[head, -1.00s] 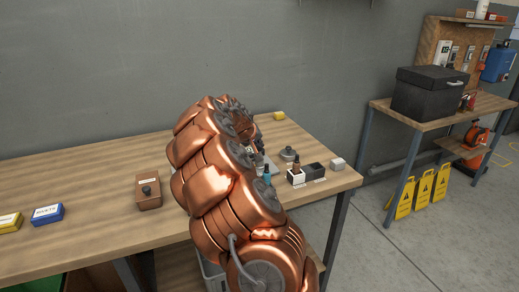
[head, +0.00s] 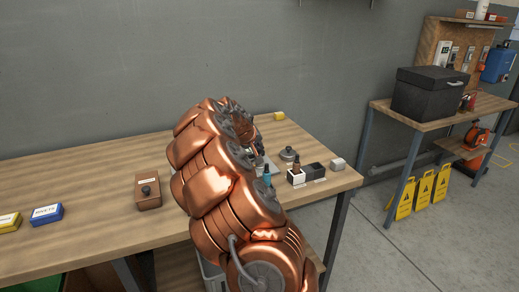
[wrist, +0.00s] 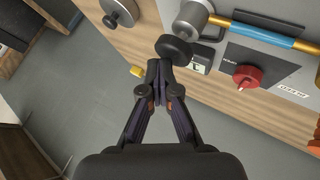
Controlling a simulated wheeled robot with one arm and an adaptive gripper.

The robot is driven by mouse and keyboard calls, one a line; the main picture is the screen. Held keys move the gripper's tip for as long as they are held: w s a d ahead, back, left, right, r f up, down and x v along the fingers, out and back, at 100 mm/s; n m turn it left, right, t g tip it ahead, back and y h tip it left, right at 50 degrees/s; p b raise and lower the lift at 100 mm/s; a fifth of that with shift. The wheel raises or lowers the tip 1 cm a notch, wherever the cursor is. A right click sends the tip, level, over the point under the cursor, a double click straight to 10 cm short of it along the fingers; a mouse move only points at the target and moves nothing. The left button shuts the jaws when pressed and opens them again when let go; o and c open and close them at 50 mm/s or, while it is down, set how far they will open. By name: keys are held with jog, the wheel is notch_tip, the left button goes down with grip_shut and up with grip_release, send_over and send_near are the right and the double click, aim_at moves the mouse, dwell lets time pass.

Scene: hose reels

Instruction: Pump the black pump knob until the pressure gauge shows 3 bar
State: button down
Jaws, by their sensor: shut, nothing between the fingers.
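In the wrist view, a round black knob (wrist: 174,50) sits at the end of a grey metal cylinder (wrist: 190,18), which I take to be the pump. My gripper (wrist: 160,72) is shut and empty, its fingertips just beside and below the knob in the picture; I cannot tell whether they touch it. No pressure gauge dial can be read in either view. In the head view my copper-coloured arm covers most of the pump and the gripper.
In the wrist view, a red knob (wrist: 247,77) stands on a grey panel, near a blue pipe (wrist: 272,36). In the head view, a brown box with a black knob (head: 148,191) stands left of my arm on the wooden table (head: 100,205). The left tabletop is mostly clear.

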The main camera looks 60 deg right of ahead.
aim_at(258, 152)
jog(key=shift+f, duration=0.45)
dwell(0.3)
jog(key=shift+r, duration=1.75)
jog(key=shift+r, duration=0.1)
notch_tip(258, 152, up, 5)
jog(key=shift+f+p, duration=0.1)
jog(key=shift+p, duration=0.8)
dwell(1.8)
